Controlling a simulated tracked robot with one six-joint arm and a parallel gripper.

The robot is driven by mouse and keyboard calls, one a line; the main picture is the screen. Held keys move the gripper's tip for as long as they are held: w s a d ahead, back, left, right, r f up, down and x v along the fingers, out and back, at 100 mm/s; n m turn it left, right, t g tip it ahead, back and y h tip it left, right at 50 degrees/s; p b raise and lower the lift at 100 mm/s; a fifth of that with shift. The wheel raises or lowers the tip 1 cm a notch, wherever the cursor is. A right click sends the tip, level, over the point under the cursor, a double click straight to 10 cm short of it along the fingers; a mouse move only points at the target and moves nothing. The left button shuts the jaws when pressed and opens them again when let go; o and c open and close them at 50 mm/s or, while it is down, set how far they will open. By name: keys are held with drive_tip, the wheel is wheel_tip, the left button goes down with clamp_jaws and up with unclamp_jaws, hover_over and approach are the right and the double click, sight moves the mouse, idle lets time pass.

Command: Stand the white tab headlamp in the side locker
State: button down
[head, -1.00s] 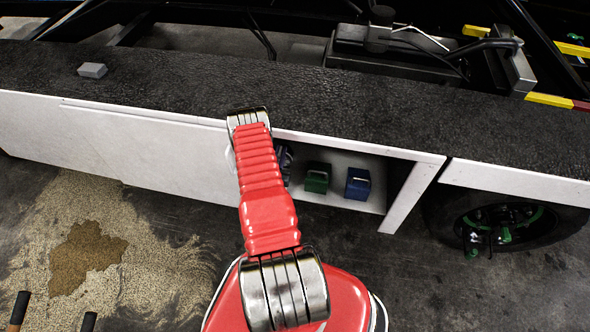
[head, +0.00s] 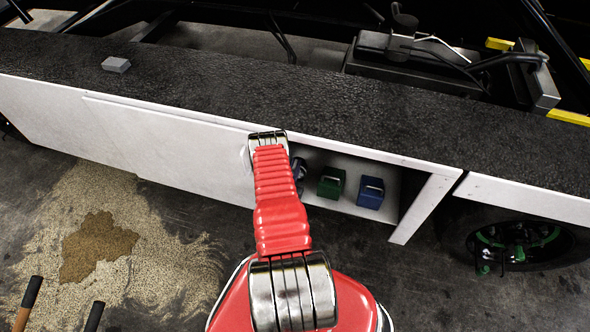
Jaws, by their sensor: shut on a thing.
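The side locker (head: 340,213) is an open white bay under the dark deck, with its right part uncovered. A white door panel (head: 165,145) covers the stretch to its left. No headlamp with a white tab can be made out. My red arm runs up the middle of the head view to a metal wrist joint at the locker's left edge. My gripper is hidden behind the arm and wrist, so its jaws and anything in them cannot be seen. A pale rounded edge shows just left of the wrist, too little to identify.
Inside the locker stand a green box (head: 331,183), a blue box (head: 370,193) and a dark bluish item (head: 299,168) partly hidden by my arm. A grey block (head: 116,65) lies on the deck. A wheel (head: 515,245) is at right; granules (head: 150,225) surround a wet patch (head: 98,248).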

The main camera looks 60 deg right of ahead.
drive_tip(key=shift+f, duration=1.2)
drive_tip(key=c, duration=1.7)
unclamp_jaws()
drive_tip(key=shift+f, duration=0.1)
drive_tip(key=a, duration=0.4)
drive_tip(key=s+a, duration=0.1)
drive_tip(key=a, duration=0.3)
drive_tip(key=s+a, duration=0.1)
drive_tip(key=a, duration=0.3)
drive_tip(key=shift+d, duration=0.1)
